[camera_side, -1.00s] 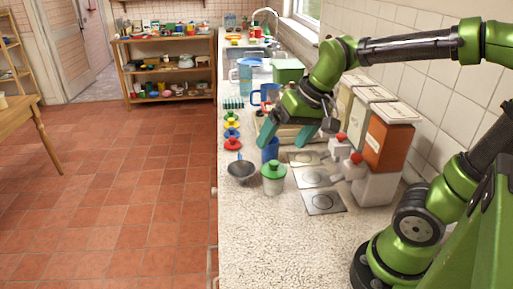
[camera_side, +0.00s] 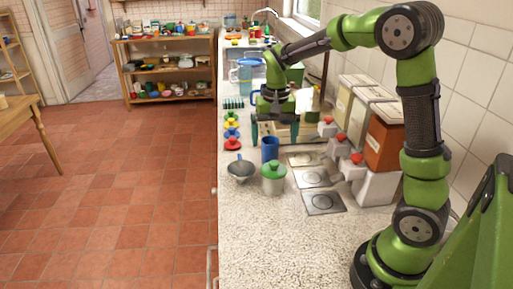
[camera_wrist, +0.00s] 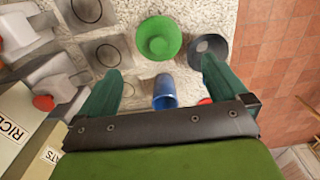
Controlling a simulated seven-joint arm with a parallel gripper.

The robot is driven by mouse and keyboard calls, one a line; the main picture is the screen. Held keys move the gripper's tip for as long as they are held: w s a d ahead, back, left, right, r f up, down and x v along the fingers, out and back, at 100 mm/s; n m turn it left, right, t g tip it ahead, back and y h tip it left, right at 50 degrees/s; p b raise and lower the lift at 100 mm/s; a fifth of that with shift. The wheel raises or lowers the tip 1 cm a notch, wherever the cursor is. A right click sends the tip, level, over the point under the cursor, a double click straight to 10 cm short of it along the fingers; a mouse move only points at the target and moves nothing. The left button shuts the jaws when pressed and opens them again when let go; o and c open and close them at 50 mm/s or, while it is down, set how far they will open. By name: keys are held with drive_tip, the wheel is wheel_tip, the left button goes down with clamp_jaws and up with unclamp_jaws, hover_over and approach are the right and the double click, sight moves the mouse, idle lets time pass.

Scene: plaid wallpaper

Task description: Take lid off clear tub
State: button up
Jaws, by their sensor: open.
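A clear tub (camera_side: 273,187) stands upright on the counter, with a green knobbed lid (camera_side: 273,170) on top. In the wrist view the lid (camera_wrist: 159,38) shows from above as a green disc and hides the tub's body. My gripper (camera_side: 274,138) is beyond the tub in the side view, behind a blue cup, with its fingers pointing down. It is open, and its two teal fingers (camera_wrist: 160,72) are spread apart. Nothing is held between them, and the lid lies past the fingertips in the wrist view.
A blue cup (camera_side: 270,149) stands just behind the tub, and a dark grey funnel-like bowl (camera_side: 241,170) is at its left. Dispensers with red knobs (camera_side: 357,158) stand at the right by the wall. Square plates (camera_side: 323,201) lie on the counter. The front counter is clear.

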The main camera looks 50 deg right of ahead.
sight(274, 162)
drive_tip(key=f, duration=0.9)
drive_tip(key=shift+s, duration=0.2)
drive_tip(key=shift+c, duration=0.3)
drive_tip(key=shift+r, duration=0.1)
drive_tip(key=c, duration=0.8)
drive_tip(key=shift+c, duration=0.2)
